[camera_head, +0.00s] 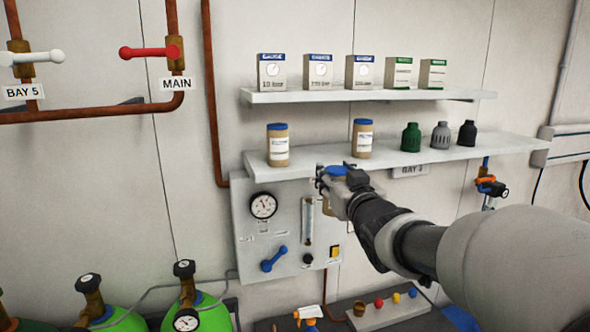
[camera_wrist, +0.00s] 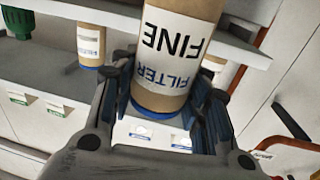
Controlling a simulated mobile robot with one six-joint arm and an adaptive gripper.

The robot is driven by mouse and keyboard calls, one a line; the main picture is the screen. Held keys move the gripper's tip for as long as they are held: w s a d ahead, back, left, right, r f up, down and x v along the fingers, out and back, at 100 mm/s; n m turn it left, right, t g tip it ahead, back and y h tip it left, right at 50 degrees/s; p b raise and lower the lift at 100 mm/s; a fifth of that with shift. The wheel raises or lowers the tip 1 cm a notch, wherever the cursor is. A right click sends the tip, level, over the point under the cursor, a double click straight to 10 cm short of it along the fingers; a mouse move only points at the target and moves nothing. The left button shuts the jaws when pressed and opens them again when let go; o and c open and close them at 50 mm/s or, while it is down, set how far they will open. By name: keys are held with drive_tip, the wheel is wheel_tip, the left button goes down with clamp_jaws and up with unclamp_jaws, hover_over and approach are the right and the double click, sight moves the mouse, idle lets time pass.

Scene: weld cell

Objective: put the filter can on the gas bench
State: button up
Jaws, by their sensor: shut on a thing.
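My gripper (camera_head: 338,182) is shut on a brown filter can with a blue lid (camera_head: 336,170), held in front of the lower shelf. In the wrist view, the held can (camera_wrist: 165,85) sits between both fingers of my gripper (camera_wrist: 168,105), its white label reading FINE FILTER upside down. In the head view, my gripper covers much of the can. A dark bench top (camera_head: 268,325) shows at the bottom edge, mostly cut off; I cannot tell for certain that it is the gas bench.
The lower shelf (camera_head: 320,163) carries two similar cans (camera_head: 278,148) (camera_head: 362,140) and several bottle-like caps (camera_head: 440,136). Boxes line the upper shelf (camera_head: 370,95). A gauge panel (camera_head: 285,225) hangs below.

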drive_tip(key=s+d+f+m+h+b, duration=0.1)
drive_tip(key=f+b, duration=0.5)
drive_tip(key=f, duration=1.3)
drive_tip(key=s+d+f+m+h+b, duration=0.1)
drive_tip(key=f+b, duration=0.6)
drive_tip(key=f, duration=1.3)
drive_tip(key=s+d+h, duration=0.1)
drive_tip(key=s+d, duration=0.1)
drive_tip(key=s, duration=0.1)
drive_tip(key=shift+d+f, duration=0.15)
drive_tip(key=shift+d, duration=0.2)
drive_tip(key=shift+s, duration=0.1)
